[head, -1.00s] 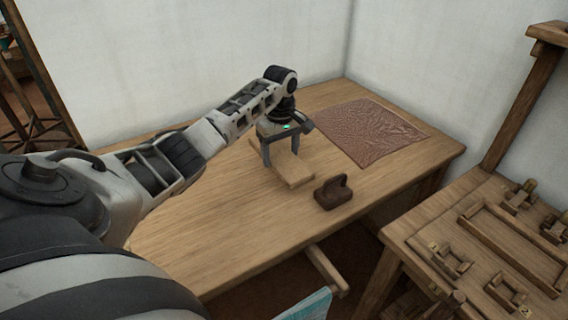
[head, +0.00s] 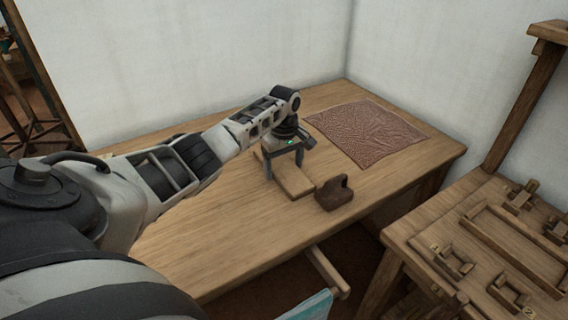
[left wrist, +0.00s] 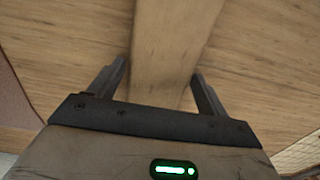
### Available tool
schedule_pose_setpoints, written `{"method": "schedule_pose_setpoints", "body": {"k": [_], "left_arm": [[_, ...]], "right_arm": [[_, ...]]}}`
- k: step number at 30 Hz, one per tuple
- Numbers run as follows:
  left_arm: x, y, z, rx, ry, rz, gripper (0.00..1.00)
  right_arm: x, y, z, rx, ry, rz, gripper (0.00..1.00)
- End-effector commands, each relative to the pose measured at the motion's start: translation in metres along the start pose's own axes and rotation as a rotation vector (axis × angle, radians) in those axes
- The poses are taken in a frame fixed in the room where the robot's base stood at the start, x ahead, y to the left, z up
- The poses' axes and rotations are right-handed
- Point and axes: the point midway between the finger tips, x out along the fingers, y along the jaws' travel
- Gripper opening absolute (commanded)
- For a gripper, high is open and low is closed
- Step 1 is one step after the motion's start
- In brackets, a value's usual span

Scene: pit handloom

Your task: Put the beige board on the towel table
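The beige board (head: 298,184) lies flat on the wooden table. It is long and narrow, and its far part is partly hidden by my left gripper in the head view. My left gripper (head: 284,168) points down over the board with its fingers spread. In the left wrist view the board (left wrist: 174,45) runs between the two open fingers (left wrist: 160,72), with a gap on each side. I see no grip on it. My right gripper is not in view. I cannot tell which surface is the towel table.
A dark brown block with a handle (head: 334,194) stands close to the board's right. A wrinkled brown cloth (head: 368,133) lies at the table's (head: 215,230) back right. A wooden stand (head: 415,235) with small fixtures is at right. A teal piece (head: 310,307) shows at the bottom.

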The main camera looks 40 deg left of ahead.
Motion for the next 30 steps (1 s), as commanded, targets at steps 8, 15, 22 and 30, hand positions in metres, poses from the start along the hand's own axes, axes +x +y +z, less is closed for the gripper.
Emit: {"method": "schedule_pose_setpoints", "body": {"k": [8, 15, 22, 30], "left_arm": [[-0.001, 0.000, 0.000, -0.001, 0.000, 0.000, 0.89], [-0.022, 0.000, -0.001, 0.000, 0.001, 0.002, 0.89], [-0.072, 0.001, -0.001, -0.001, 0.002, 0.005, 0.89], [-0.115, 0.001, -0.001, 0.000, 0.000, 0.003, 0.89]], "right_arm": [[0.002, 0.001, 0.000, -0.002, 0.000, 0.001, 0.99], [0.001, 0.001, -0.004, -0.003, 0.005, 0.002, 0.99], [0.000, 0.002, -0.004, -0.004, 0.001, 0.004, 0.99], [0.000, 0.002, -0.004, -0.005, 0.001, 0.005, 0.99]]}}
